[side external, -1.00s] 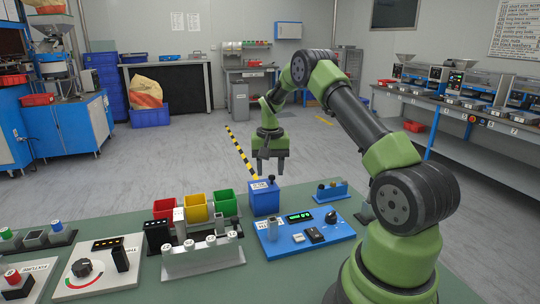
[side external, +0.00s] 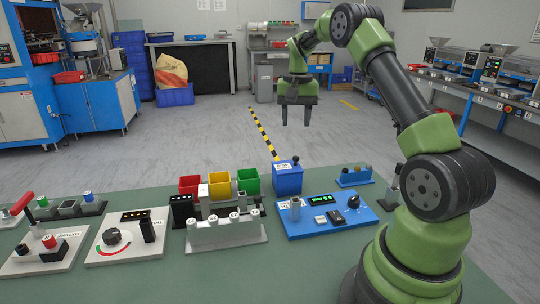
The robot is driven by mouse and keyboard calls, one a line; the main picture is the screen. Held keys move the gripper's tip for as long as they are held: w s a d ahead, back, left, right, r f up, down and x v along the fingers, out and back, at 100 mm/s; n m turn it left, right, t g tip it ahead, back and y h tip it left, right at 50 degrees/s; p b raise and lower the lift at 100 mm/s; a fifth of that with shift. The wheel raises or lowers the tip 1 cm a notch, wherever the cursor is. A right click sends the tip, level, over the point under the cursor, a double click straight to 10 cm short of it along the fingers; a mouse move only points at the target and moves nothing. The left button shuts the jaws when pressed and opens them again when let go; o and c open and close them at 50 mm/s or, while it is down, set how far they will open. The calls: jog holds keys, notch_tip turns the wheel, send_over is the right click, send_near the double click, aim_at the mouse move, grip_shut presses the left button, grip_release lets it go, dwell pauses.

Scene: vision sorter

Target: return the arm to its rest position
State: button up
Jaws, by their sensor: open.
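My gripper (side external: 297,113) hangs from my green and black arm, fingers pointing down. It is open, with a gap between the fingers and nothing between them. In the picture it is above and slightly right of the blue box (side external: 288,181) on the green table (side external: 150,270). It touches nothing.
Red (side external: 190,185), yellow (side external: 220,187) and green (side external: 249,182) bins stand behind a grey rack (side external: 225,235). A blue control panel (side external: 325,215) lies to the right. A dial panel (side external: 125,245) and other fixtures lie to the left. The air around my gripper is clear.

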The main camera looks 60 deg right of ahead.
jog(key=s+a+r+n+t, duration=0.3)
jog(key=a+r+n, duration=0.1)
jog(key=a+r, duration=0.95)
jog(key=s+a+f+n+t+y, duration=0.1)
jog(key=s+a+n+t, duration=0.3)
jog(key=s+a, duration=1)
jog(key=shift+s+a+f+y, duration=0.15)
jog(key=shift+f+y, duration=0.15)
jog(key=shift+y, duration=0.2)
